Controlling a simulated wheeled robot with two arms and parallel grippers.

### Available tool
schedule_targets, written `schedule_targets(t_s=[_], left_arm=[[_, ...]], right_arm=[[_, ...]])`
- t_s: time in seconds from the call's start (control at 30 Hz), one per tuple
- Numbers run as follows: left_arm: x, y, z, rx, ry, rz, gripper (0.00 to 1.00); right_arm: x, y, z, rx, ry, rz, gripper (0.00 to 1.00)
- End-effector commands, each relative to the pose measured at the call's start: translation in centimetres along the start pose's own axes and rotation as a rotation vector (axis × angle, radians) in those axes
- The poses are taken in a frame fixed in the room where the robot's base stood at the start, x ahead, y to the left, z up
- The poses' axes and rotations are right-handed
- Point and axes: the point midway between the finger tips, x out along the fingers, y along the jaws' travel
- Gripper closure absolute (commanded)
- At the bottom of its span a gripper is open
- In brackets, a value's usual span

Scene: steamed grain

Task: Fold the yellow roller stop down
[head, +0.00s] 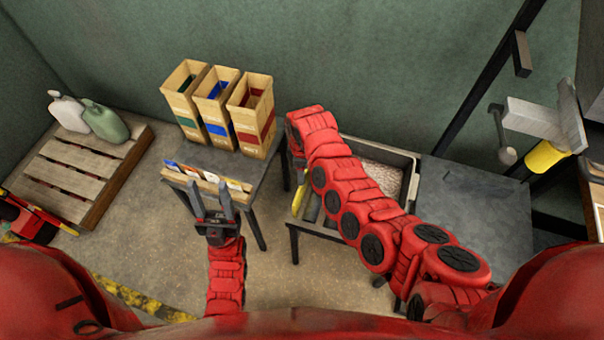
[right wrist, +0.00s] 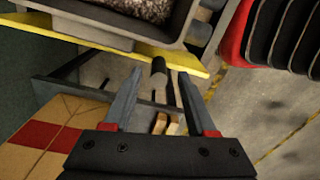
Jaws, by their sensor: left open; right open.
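The yellow roller stop shows as a long flat yellow strip (right wrist: 100,43) along the edge of the grey tub in the right wrist view. In the head view a piece of the yellow strip (head: 312,203) shows beside my right arm, which covers much of it. I cannot tell whether it is up or folded. My right gripper (right wrist: 160,74) is open, its fingertips close to the strip's lower edge. Contact is unclear. My left gripper (head: 211,190) is open, just in front of the wooden card tray (head: 190,178).
A wooden pallet (head: 85,170) with two jugs is at far left. A yellow cylinder (head: 545,157) is at the right.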

Motion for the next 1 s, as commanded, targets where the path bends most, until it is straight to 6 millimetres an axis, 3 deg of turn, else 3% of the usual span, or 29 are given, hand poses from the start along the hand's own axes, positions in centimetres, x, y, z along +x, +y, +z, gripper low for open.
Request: schedule_targets(t_s=[0.2, 0.63, 0.93, 1.0], left_arm=[[-0.2, 0.0, 0.0, 0.000, 0.000, 0.000, 0.50], [-0.2, 0.0, 0.0, 0.000, 0.000, 0.000, 0.50], [-0.2, 0.0, 0.0, 0.000, 0.000, 0.000, 0.50], [-0.2, 0.0, 0.0, 0.000, 0.000, 0.000, 0.50]], right_arm=[[2.1, 0.2, 0.0, -0.002, -0.001, 0.004, 0.43], [2.9, 0.1, 0.0, 0.000, 0.001, 0.003, 0.43], [2.8, 0.1, 0.0, 0.000, 0.001, 0.003, 0.95], [2.9, 0.1, 0.0, 0.000, 0.001, 0.003, 1.00]])
